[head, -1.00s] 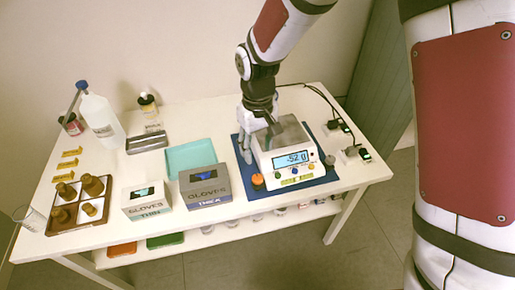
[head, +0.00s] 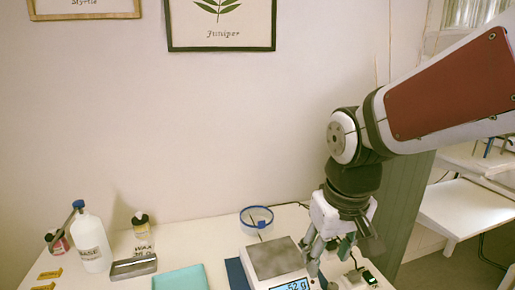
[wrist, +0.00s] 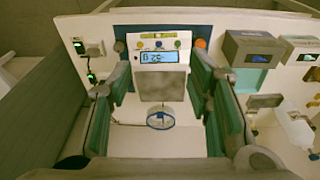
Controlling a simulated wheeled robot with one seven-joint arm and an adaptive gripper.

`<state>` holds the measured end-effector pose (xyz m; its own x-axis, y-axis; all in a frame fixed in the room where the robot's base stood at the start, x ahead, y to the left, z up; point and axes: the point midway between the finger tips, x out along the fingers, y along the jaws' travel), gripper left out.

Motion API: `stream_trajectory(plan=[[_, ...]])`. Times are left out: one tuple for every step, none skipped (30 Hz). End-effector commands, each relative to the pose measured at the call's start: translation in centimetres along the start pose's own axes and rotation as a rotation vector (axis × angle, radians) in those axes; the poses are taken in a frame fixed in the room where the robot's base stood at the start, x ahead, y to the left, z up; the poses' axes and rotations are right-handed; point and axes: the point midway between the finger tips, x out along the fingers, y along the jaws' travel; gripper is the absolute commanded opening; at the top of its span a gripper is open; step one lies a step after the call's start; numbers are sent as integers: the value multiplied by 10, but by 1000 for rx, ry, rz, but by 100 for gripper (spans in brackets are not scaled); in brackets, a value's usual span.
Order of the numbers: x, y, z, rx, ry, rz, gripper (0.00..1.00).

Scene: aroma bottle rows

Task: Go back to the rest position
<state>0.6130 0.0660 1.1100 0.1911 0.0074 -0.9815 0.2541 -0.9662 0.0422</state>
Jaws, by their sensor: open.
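My gripper (head: 327,258) hangs above the right part of the white table in the head view, just right of the scale (head: 272,258). Its two green-padded fingers are spread apart and hold nothing in the wrist view (wrist: 160,78). Between and beyond them the wrist view shows the scale (wrist: 160,86), upside down, with its grey pan bare. The lit display shows about -52 g. A clear round dish with a blue rim (head: 257,212) stands behind the scale, and it also shows between the fingers in the wrist view (wrist: 160,121).
A white bottle (head: 91,245), a wax jar (head: 142,232), a metal block (head: 134,267) and a teal tray (head: 180,279) stand on the left. Black plugs and cables (head: 369,277) lie on the right. Framed plant pictures (head: 221,22) hang on the wall. White shelves (head: 465,205) stand farther right.

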Motion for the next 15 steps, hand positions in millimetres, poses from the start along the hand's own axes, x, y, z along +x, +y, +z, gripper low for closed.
stream_trajectory(plan=[[-13,7,14,28,23,6,46],[-20,11,22,44,32,9,46],[-28,15,33,64,46,12,46],[-33,18,41,79,56,15,46],[-38,20,50,95,65,17,46],[-44,23,61,115,77,20,46],[-48,26,69,130,89,22,46],[-52,27,78,145,98,24,46],[-56,29,89,164,109,26,46],[-58,30,96,178,118,28,46],[-60,31,103,190,127,29,46],[-62,32,112,205,136,31,46],[-64,32,118,215,143,32,46],[-65,33,124,224,149,33,46],[-66,33,130,234,156,34,46]])
